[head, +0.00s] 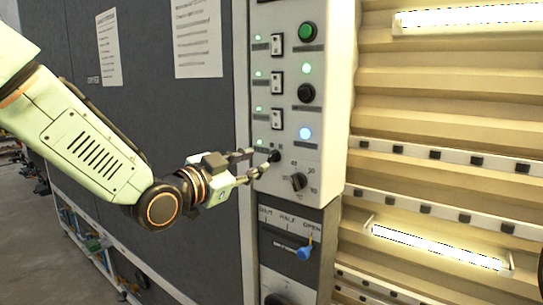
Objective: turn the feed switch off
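A white control panel (327,110) stands upright at the centre. It carries a column of rocker switches: a top one (277,44), a middle one (277,82) and a lower one (277,119), each with a lit green lamp to its left. Another small green lamp (259,141) sits below them, and the spot beside it is largely covered by my gripper. The labels are too small to read, so I cannot tell which is the feed switch. My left gripper (262,156) is at the panel's lower left, its two fingers apart and nothing visible between them. Contact is unclear. My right gripper is not in view.
A green button (307,32), a black knob (306,93), a blue lamp (305,133) and a dial (298,181) share the panel. Below is a lever with a blue handle (304,252). A dark wall (160,110) is left, lit ribbed panels (440,110) right.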

